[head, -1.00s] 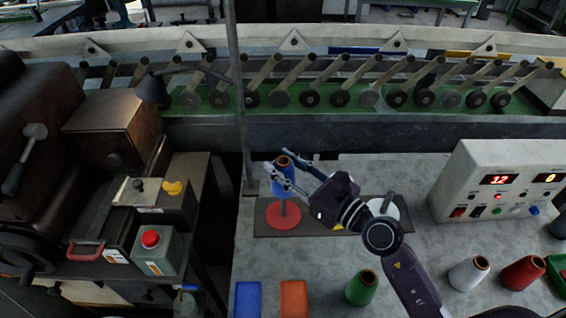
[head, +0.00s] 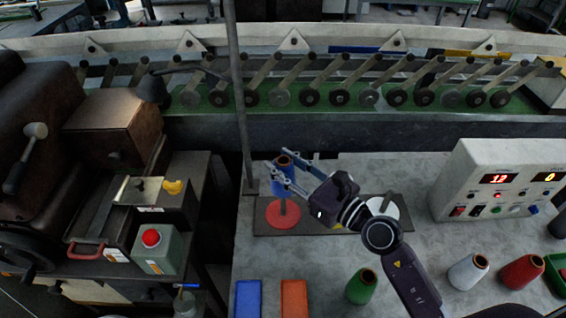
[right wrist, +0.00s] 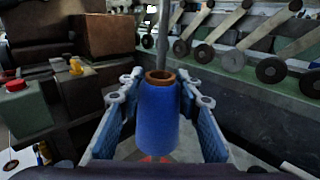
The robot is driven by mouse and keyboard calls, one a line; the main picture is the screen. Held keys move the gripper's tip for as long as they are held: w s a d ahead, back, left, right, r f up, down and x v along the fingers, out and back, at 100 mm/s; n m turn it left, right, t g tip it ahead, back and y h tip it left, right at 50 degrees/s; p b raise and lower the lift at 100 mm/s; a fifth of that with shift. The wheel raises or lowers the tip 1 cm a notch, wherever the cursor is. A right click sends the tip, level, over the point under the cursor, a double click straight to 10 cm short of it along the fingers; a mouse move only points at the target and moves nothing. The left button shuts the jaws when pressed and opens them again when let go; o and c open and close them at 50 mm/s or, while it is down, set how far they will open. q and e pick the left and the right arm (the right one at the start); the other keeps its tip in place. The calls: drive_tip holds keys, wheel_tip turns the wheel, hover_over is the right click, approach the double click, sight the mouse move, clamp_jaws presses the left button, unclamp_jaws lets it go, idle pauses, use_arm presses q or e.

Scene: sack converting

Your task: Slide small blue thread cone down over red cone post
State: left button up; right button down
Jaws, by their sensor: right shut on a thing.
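The small blue thread cone (head: 282,188) is upright, with a brown tube end at its top. My right gripper (right wrist: 158,110) is shut on it, one finger on each side, as the right wrist view shows. The cone stands directly above the red round base (head: 283,217) of the cone post in the head view. A short grey length of post (head: 283,206) shows between the cone and the base. I cannot tell how far the post reaches inside the cone. My left gripper is not in view.
A grey plate (head: 262,224) carries the post, with a white round base (head: 389,209) at its right, partly behind my arm. Green (head: 361,288), white (head: 468,272) and red (head: 523,272) cones stand near the front. A thin vertical pole (head: 240,110) rises close behind the plate's left end.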

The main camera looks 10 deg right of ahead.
drive_tip(key=shift+f, duration=0.15)
drive_tip(key=shift+f+b, duration=2.45)
drive_tip(key=shift+f, duration=0.3)
